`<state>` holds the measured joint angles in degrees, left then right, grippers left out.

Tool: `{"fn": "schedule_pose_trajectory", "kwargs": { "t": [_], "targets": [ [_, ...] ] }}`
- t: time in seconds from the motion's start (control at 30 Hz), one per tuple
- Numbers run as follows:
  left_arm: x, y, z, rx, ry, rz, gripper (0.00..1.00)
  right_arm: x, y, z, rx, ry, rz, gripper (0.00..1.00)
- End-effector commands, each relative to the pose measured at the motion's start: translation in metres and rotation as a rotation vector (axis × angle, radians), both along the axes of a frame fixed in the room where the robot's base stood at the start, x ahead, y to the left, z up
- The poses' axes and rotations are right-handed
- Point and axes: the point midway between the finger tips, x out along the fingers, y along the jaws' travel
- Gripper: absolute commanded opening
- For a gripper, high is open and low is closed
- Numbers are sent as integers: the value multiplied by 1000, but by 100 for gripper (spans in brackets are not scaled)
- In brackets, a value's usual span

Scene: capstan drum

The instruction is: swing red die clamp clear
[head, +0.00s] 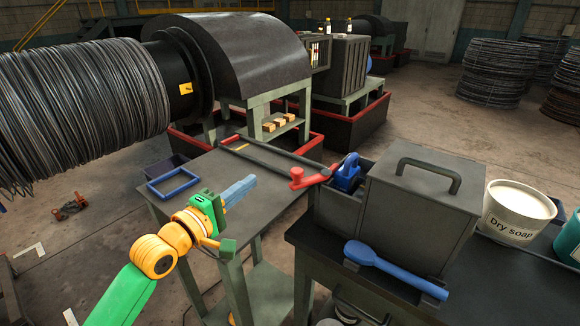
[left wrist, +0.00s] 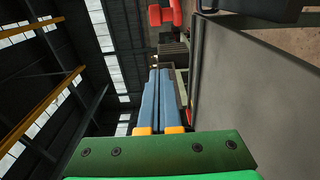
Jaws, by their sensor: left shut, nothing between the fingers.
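The red die clamp (head: 311,177) sits at the left end of the grey die box (head: 335,205), beside a blue part (head: 347,174). A red piece, probably the same clamp (left wrist: 164,14), shows at the top of the left wrist view. My left gripper (head: 250,182) is shut and empty, with blue-grey fingers and a green body. It is over the grey table, left of the clamp and apart from it. In the left wrist view its fingers (left wrist: 165,76) lie side by side. My right gripper is not in view.
A blue frame (head: 173,184) lies on the grey table (head: 222,160). A dark bar (head: 280,154) runs along its far side. A blue scoop (head: 393,269) lies before the lidded box (head: 420,200), and a dry soap tub (head: 516,211) stands at right. A wire drum (head: 85,105) fills the left.

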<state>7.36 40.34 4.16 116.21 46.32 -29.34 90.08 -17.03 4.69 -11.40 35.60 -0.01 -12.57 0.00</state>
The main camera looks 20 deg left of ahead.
Motion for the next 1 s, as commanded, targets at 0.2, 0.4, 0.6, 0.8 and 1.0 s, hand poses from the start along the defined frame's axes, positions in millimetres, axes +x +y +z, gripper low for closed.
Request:
{"fn": "schedule_pose_trajectory", "kwargs": {
  "t": [0.2, 0.4, 0.6, 0.8, 1.0],
  "targets": [
    [4, 0, 1, -1, 0, 1, 0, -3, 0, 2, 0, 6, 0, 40],
    [37, -10, 3, -2, -1, 2, 0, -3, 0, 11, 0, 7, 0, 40],
    [76, -21, 2, 0, -1, 1, 0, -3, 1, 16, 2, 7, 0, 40],
    [90, -39, 6, -2, 3, -5, 0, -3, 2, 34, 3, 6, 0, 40],
    [77, -57, 3, -1, 1, -2, 0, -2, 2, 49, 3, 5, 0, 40]
  ]
}}
